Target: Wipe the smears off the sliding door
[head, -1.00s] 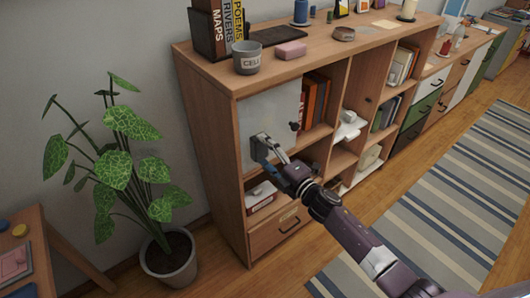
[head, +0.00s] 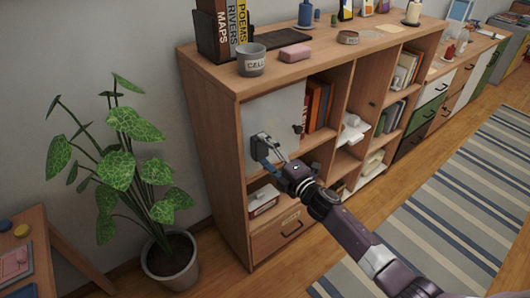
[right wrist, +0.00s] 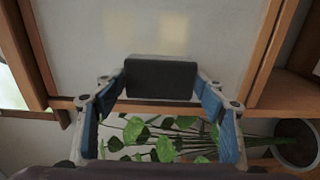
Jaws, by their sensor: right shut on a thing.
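The sliding door (head: 277,112) is a pale grey panel across the upper left bay of the wooden shelf unit. It also fills the upper middle of the right wrist view (right wrist: 215,45). Two faint yellowish smears show on it there, one left (right wrist: 122,45) and one right (right wrist: 173,33). My right gripper (head: 268,155) is shut on a dark block-shaped wiper (right wrist: 161,79), at the door's lower left in the head view. The wiper is against or very close to the panel; exact contact is unclear. My left gripper is out of view.
A leafy potted plant (head: 125,170) stands left of the shelf unit (head: 225,165). A grey cup (head: 251,60), pink block (head: 295,52) and books (head: 228,28) sit on top. Books (head: 317,105) stand right of the door. Floor and striped rug (head: 440,200) are open in front.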

